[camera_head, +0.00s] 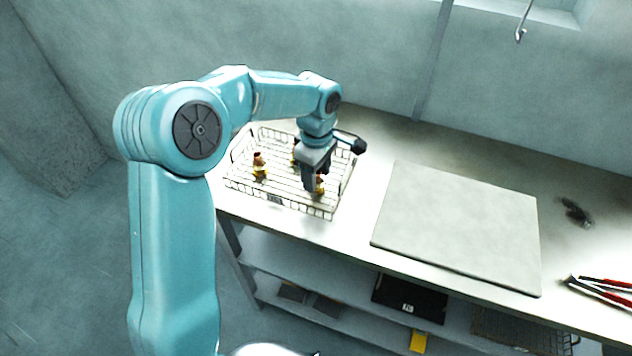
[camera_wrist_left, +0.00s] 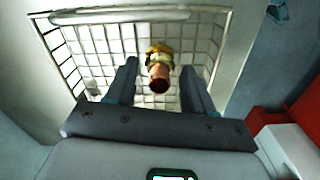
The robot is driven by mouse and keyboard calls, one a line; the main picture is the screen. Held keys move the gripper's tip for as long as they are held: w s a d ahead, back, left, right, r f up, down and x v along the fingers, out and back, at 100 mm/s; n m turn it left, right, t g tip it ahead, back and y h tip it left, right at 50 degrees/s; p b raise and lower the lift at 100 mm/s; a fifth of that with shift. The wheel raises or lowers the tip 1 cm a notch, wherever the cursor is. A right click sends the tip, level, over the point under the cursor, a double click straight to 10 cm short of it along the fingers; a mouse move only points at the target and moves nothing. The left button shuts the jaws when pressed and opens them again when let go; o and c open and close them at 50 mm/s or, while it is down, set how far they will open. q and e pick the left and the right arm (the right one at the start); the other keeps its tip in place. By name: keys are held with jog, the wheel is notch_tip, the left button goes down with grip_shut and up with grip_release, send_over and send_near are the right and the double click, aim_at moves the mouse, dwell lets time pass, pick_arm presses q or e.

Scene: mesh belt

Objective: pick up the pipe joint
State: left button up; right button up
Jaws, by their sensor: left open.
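My left gripper (camera_head: 314,178) reaches down into a wire basket (camera_head: 238,184) on the bench. In the left wrist view the gripper (camera_wrist_left: 158,82) is open, its two fingers spread on either side of a pipe joint (camera_wrist_left: 159,70) with a yellow-gold body and a dark red end. That pipe joint (camera_head: 320,184) also shows beside the fingers in the head view, partly hidden by them. A second pipe joint (camera_head: 259,166) stands at the left of the basket. Another small one (camera_head: 295,152) is partly hidden behind the gripper. My right gripper is not in view.
A flat grey board (camera_head: 460,225) lies to the right of the basket. Red-handled pliers (camera_head: 604,287) and a dark small object (camera_head: 575,211) lie at the right of the bench. A shelf below holds a black tray (camera_head: 409,299). The wall stands close behind.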

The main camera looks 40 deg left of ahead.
pick_arm(q)
jog(key=shift+s, duration=0.1)
jog(key=shift+w, duration=0.2)
grip_shut()
jog(key=shift+s, duration=0.1)
jog(key=shift+r, duration=0.1)
